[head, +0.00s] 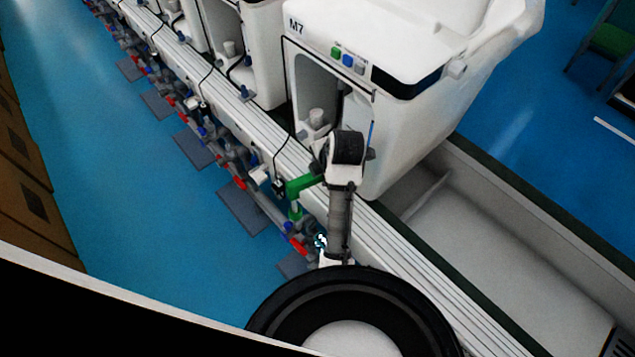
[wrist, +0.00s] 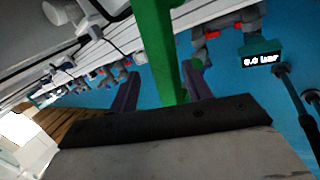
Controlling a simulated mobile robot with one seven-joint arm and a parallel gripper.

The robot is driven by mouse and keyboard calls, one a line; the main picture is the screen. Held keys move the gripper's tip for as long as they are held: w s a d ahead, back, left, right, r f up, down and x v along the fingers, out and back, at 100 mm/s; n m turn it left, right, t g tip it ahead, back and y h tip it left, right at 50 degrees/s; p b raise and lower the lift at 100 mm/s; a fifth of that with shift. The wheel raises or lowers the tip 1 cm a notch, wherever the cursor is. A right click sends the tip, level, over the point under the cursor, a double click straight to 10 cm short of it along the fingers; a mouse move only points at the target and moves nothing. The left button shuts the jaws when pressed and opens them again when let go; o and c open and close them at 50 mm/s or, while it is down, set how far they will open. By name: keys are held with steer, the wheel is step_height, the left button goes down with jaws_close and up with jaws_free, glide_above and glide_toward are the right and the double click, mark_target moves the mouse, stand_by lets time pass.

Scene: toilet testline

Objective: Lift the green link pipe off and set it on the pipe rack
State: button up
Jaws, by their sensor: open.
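The green link pipe (head: 301,186) is an elbow with a level arm at the side of the M7 toilet and a leg going down toward the piping. My arm covers part of its right end. In the wrist view the green pipe (wrist: 162,40) runs down the middle, between the two purple fingers of my gripper (wrist: 162,72). The fingers stand apart, with visible gaps beside the pipe. I cannot make out my gripper's fingers in the head view. I cannot identify the pipe rack in either view.
The white M7 toilet (head: 400,110) stands on a pale ribbed rail (head: 262,150). Grey piping with red and blue valves (head: 240,183) runs along the rail's left side. A gauge (wrist: 262,58) reading 0.0 bar shows in the wrist view. Blue floor (head: 130,220) lies open at left.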

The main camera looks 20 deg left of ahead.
steer(key=f, duration=0.2)
steer(key=a+f+p, duration=0.1)
steer(key=f, duration=0.1)
steer(key=shift+w+a, duration=0.15)
steer(key=shift+w+a+f, duration=0.15)
steer(key=shift+w+f, duration=0.1)
steer(key=shift+f, duration=0.35)
jaws_close()
